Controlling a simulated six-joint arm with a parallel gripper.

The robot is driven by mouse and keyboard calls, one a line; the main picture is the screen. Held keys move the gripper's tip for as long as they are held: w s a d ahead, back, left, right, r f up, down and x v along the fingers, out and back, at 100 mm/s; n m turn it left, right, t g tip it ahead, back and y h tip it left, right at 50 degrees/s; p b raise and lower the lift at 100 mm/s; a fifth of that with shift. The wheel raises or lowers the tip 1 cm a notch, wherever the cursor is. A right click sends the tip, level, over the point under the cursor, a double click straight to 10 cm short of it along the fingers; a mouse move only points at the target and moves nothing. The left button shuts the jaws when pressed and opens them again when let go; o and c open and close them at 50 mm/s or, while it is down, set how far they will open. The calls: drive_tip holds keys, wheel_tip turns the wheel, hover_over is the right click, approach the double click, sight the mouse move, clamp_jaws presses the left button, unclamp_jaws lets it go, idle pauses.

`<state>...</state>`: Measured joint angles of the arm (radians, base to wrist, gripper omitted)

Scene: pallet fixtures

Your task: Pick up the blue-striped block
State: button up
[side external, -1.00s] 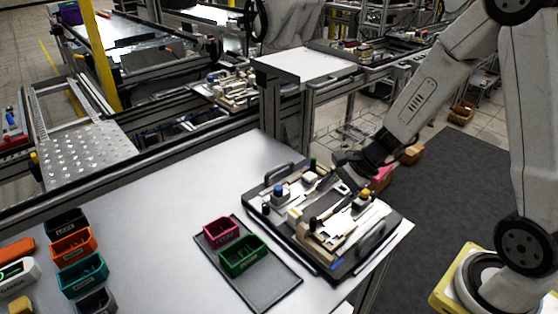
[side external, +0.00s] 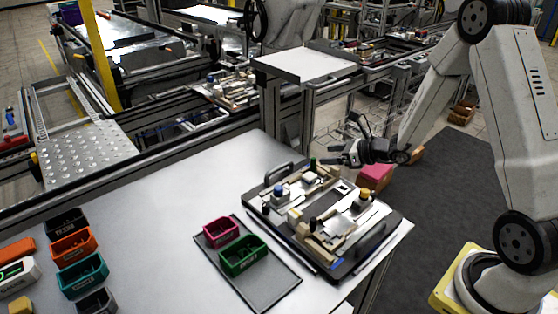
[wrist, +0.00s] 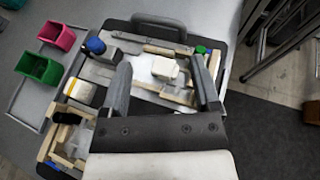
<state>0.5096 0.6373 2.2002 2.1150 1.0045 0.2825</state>
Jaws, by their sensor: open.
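My gripper (side external: 338,158) is open and empty, raised over the far right side of the fixture pallet (side external: 376,238). In the wrist view its two fingers (wrist: 162,75) stand apart, with a white block (wrist: 165,68) showing between them, lower on the pallet. That block also shows in the side view (side external: 310,177). A pale block with a yellow edge and a dark end (wrist: 84,92) sits left of the fingers. I cannot clearly make out blue stripes on any block. The gripper hides part of the pallet's near side in the wrist view.
A blue-topped knob (wrist: 95,46) and a green-topped peg (wrist: 201,50) stand on the pallet. A pink bin (side external: 221,232) and green bin (side external: 243,255) sit on a grey tray left of it. The table between tray and back edge is clear.

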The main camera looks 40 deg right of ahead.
sight(312, 175)
drive_tip(key=shift+f, duration=3.1)
drive_tip(key=shift+f, duration=0.15)
drive_tip(key=shift+f, duration=0.2)
drive_tip(key=shift+x, duration=2.55)
drive_tip(key=shift+s, duration=0.1)
drive_tip(key=c, duration=1)
drive_tip(key=shift+c, duration=0.2)
drive_tip(key=shift+r, duration=0.15)
